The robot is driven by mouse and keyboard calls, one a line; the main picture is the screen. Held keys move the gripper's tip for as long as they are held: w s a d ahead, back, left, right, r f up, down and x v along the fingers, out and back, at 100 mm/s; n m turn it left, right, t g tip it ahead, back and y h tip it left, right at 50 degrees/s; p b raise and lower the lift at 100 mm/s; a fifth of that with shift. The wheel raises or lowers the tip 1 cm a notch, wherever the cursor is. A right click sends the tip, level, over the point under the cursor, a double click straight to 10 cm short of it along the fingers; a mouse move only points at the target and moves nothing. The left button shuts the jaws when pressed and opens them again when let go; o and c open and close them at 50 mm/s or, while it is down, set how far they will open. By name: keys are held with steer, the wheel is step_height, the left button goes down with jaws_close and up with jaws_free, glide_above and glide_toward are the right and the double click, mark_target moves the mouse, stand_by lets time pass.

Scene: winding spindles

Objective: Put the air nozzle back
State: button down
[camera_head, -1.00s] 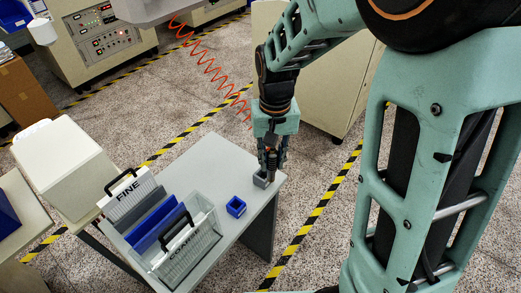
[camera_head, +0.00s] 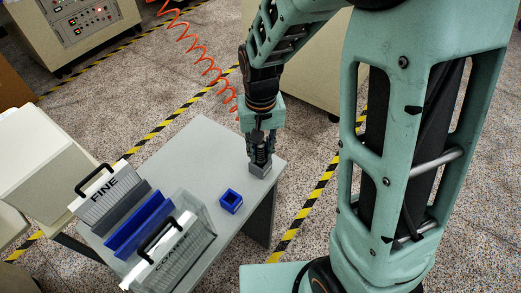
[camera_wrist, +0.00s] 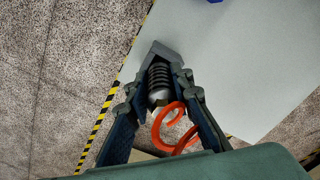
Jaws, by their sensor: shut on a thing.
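The air nozzle (camera_wrist: 158,79) shows in the wrist view as a dark ribbed body with a rounded metal end, with the orange coiled hose (camera_wrist: 164,126) beside it. My gripper (camera_wrist: 160,84) is shut on it, one finger on each side. In the head view my gripper (camera_head: 260,152) points down over a small grey block (camera_head: 262,170) at the table's far right corner. The block also shows in the wrist view (camera_wrist: 162,50), beyond the nozzle. The nozzle's lower end is hidden, so I cannot tell whether it sits inside the block.
A blue square cup (camera_head: 231,202) stands on the grey table (camera_head: 196,160), left of the block. The bins marked FINE (camera_head: 104,194) and COARSE (camera_head: 172,256) stand at the left, with blue and grey dividers between. The table's right edge is close to my gripper.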

steer(key=shift+r, duration=0.1)
steer(key=shift+f, duration=0.35)
steer(key=c, duration=1.7)
jaws_free()
steer(key=shift+r, duration=0.5)
step_height(320, 180, up, 12)
steer(key=shift+f, duration=0.1)
